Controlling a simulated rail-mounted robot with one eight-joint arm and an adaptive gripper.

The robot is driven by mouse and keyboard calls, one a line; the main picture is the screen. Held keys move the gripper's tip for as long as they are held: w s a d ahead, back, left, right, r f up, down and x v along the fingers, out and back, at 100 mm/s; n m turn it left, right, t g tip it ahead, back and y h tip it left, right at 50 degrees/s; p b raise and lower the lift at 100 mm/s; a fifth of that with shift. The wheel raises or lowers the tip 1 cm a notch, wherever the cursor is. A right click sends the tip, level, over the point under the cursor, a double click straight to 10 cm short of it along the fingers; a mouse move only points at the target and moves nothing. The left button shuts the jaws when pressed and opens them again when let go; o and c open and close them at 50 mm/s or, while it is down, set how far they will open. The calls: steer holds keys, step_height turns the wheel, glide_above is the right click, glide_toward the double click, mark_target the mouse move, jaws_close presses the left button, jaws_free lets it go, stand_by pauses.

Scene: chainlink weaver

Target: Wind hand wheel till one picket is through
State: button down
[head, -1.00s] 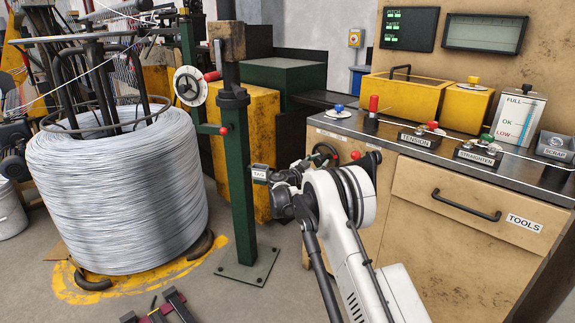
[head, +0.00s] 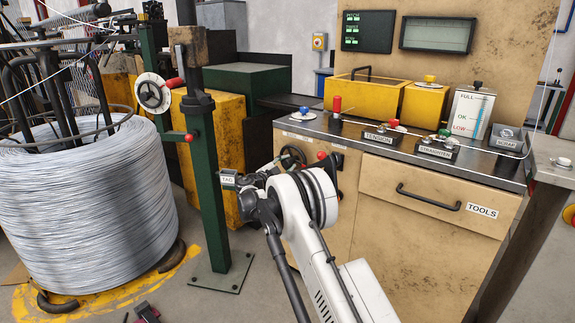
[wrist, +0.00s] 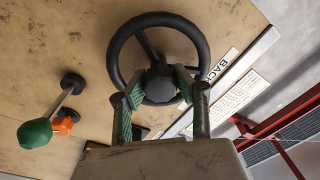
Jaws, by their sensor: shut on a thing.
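The black hand wheel (wrist: 117,60) fills the upper middle of the wrist view, mounted on a tan panel. In the head view the dark wheel (head: 291,156) shows on the cabinet front, partly behind my arm. My gripper (wrist: 160,92) has its two green-padded fingers on either side of the wheel's hub and lower part, and is shut on the wheel. The exact contact is partly hidden by the fingers. In the head view my fingertips are hidden behind my arm. I cannot make out a picket passing through in these frames.
A green-knobbed lever (wrist: 36,132) and an orange knob (wrist: 64,124) stick out left of the wheel. A large wire coil (head: 85,205) stands at the left. A green post (head: 208,190) with another wheel (head: 153,93) stands between coil and cabinet. The cabinet top (head: 350,132) carries knobs and boxes.

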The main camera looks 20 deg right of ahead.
stand_by(0.3)
steer(key=c, duration=1.3)
jaws_free()
steer(key=shift+s+a, duration=0.1)
steer(key=v, duration=1.1)
steer(key=shift+s+a, duration=0.25)
steer(key=shift+a, duration=0.05)
